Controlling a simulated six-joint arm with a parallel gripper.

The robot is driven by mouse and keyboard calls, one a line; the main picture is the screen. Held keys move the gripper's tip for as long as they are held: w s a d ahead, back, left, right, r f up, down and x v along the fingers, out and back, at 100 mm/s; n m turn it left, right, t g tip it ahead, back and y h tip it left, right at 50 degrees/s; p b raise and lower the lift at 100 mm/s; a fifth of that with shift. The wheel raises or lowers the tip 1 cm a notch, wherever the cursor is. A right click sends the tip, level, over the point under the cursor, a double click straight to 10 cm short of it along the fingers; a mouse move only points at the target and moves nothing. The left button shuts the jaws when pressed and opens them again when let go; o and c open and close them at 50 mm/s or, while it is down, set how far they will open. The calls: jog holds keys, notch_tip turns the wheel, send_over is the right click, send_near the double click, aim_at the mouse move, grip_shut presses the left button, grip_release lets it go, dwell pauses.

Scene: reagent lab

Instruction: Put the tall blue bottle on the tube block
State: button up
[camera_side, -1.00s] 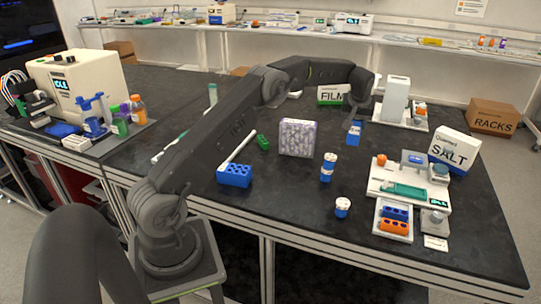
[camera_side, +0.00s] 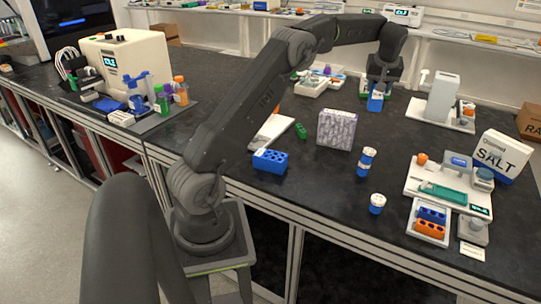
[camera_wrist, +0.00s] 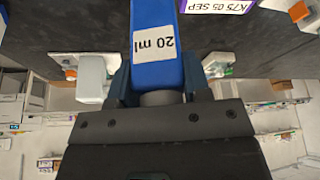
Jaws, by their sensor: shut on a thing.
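My gripper (camera_side: 378,88) is shut on the tall blue bottle (camera_side: 376,103), which hangs below it at the back middle of the bench and seems to be off the surface. In the wrist view the bottle (camera_wrist: 154,70) sits between the fingers, with a white "20 ml" label facing the camera. The tube block (camera_side: 270,161) is a blue block with several holes in its top, near the front edge, to the left of and nearer than the bottle. My gripper is well apart from it.
A purple patterned box (camera_side: 337,129) stands between bottle and block. A blue-and-white bottle (camera_side: 366,162) and a short jar (camera_side: 377,203) stand to its right. A green item (camera_side: 300,130) lies near the block. The SALT box (camera_side: 502,155) is at right.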

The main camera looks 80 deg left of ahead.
jog(key=s+a+n+g, duration=0.25)
jog(key=s+n, duration=0.45)
jog(key=s, duration=1)
jog(key=s+a+n+g, duration=0.1)
jog(key=s+n+g, duration=0.2)
jog(key=s+n, duration=0.85)
jog(key=shift+s+d+f+m+t+h, duration=0.15)
jog(key=shift+s+f+m, duration=0.6)
jog(key=shift+f, duration=1.6)
jog(key=shift+s+a+f+m+h, duration=0.1)
jog(key=shift+s+f+m, duration=0.7)
jog(key=shift+f, duration=1.5)
jog(key=shift+s+d+f+m+t+h, duration=0.15)
jog(key=shift+s+f+m, duration=0.6)
jog(key=shift+f, duration=1.6)
jog(key=shift+a+f, duration=0.1)
jog(key=o, duration=0.9)
